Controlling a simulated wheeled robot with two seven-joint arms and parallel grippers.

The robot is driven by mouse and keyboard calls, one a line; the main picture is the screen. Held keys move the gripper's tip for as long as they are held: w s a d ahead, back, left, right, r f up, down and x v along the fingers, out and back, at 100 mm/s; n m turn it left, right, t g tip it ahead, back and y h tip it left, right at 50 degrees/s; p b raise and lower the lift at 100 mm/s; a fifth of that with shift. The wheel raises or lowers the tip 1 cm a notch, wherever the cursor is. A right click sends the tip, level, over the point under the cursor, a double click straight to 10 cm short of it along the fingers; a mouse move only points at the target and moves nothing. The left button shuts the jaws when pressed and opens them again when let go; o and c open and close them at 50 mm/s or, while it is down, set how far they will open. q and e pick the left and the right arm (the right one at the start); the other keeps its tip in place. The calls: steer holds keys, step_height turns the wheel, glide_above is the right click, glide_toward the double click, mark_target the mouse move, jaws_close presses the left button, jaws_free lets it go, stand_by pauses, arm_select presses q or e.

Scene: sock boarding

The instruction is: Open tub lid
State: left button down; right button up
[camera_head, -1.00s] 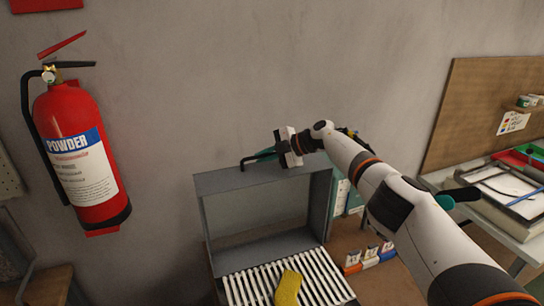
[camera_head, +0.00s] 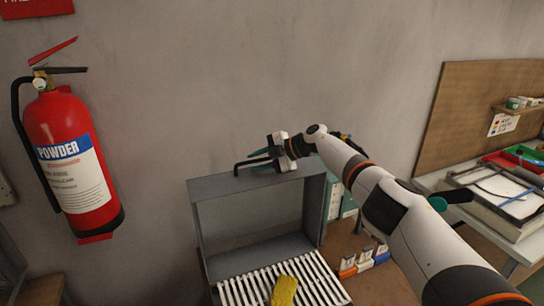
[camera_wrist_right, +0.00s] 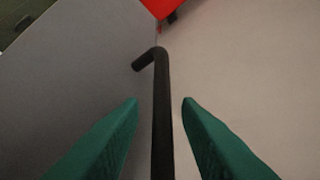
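The grey tub lid (camera_head: 195,222) stands upright behind the tub's white slatted rack (camera_head: 250,290), its hollow inner side facing me. A dark bent handle bar (camera_head: 242,165) shows at its top edge; it also shows in the right wrist view (camera_wrist_right: 161,75). My right gripper (camera_head: 262,157) is at this bar, at the lid's top. In the right wrist view, its teal fingers (camera_wrist_right: 161,102) stand on either side of the bar, with visible gaps. The fingers look open around the bar. My left gripper is not in view.
A yellow sponge-like piece (camera_head: 285,291) lies on the rack. A red fire extinguisher (camera_head: 72,165) hangs on the wall at left. Small labelled boxes (camera_head: 365,260) stand right of the tub. A white table (camera_head: 515,248) with trays is farther right. The wall is close behind the lid.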

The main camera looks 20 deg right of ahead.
steer(key=shift+s+d+r, duration=0.1)
steer(key=shift+s+d, duration=0.05)
steer(key=shift+d, duration=0.25)
steer(key=b+v, duration=0.3)
steer(key=v, duration=0.7)
steer(key=shift+s, duration=0.1)
steer(key=shift+s+d+r, duration=0.15)
steer(key=shift+d+r, duration=0.15)
